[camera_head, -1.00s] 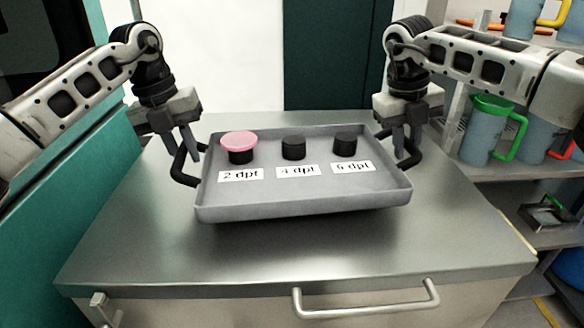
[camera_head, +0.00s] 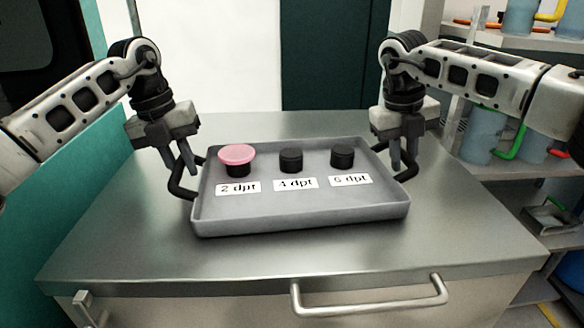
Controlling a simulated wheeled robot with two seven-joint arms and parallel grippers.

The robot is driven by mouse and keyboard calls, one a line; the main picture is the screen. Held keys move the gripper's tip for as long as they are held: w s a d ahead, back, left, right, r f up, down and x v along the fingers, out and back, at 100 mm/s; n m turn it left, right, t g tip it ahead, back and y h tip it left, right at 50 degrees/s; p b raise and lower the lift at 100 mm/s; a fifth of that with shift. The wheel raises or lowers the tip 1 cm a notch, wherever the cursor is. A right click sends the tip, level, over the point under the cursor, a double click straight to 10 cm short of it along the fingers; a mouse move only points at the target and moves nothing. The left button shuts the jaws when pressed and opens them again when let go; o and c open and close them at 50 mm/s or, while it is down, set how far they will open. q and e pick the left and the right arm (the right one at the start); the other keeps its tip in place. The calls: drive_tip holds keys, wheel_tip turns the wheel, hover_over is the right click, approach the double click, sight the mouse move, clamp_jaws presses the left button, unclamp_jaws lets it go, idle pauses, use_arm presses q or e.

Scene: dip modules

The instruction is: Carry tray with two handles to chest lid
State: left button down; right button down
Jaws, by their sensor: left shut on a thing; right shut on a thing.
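The grey tray (camera_head: 300,222) is over the metal chest lid (camera_head: 310,262), roughly level. I cannot tell whether it touches the lid. It bears three black round pieces in a row, with labels 2 dpt, 4 dpt and 6 dpt in front of them. A pink disc (camera_head: 237,154) sits on top of the left piece. My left gripper (camera_head: 186,168) is shut on the tray's left black handle (camera_head: 180,190). My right gripper (camera_head: 403,167) is shut on the right black handle (camera_head: 409,174). The fingertips are partly hidden by the handles.
The lid is bare in front of the tray and on both sides. A metal bar handle (camera_head: 368,311) is on the chest front, and a latch (camera_head: 84,298) is at front left. Shelves with jugs, one with a green handle (camera_head: 511,140), stand at right. A teal surface is at left.

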use_arm(q)
drive_tip(key=c, duration=1.8)
unclamp_jaws()
drive_tip(key=shift+f, duration=0.4)
use_arm(e)
drive_tip(key=c, duration=1.8)
unclamp_jaws()
drive_tip(key=shift+f, duration=0.4)
use_arm(q)
drive_tip(key=o, duration=0.5)
drive_tip(key=shift+r, duration=0.15)
drive_tip(key=shift+c, duration=0.2)
use_arm(e)
drive_tip(key=o, duration=0.5)
drive_tip(key=shift+r, duration=0.15)
drive_tip(key=shift+c, duration=0.2)
drive_tip(key=shift+r, duration=0.1)
use_arm(q)
wheel_tip(320, 180, up, 12)
drive_tip(key=a, duration=0.2)
drive_tip(key=shift+a, duration=0.2)
use_arm(e)
wheel_tip(320, 180, up, 12)
drive_tip(key=a, duration=0.2)
drive_tip(key=shift+a, duration=0.2)
use_arm(q)
drive_tip(key=shift+s, duration=0.1)
use_arm(e)
drive_tip(key=shift+s+f, duration=0.1)
drive_tip(key=shift+f, duration=0.1)
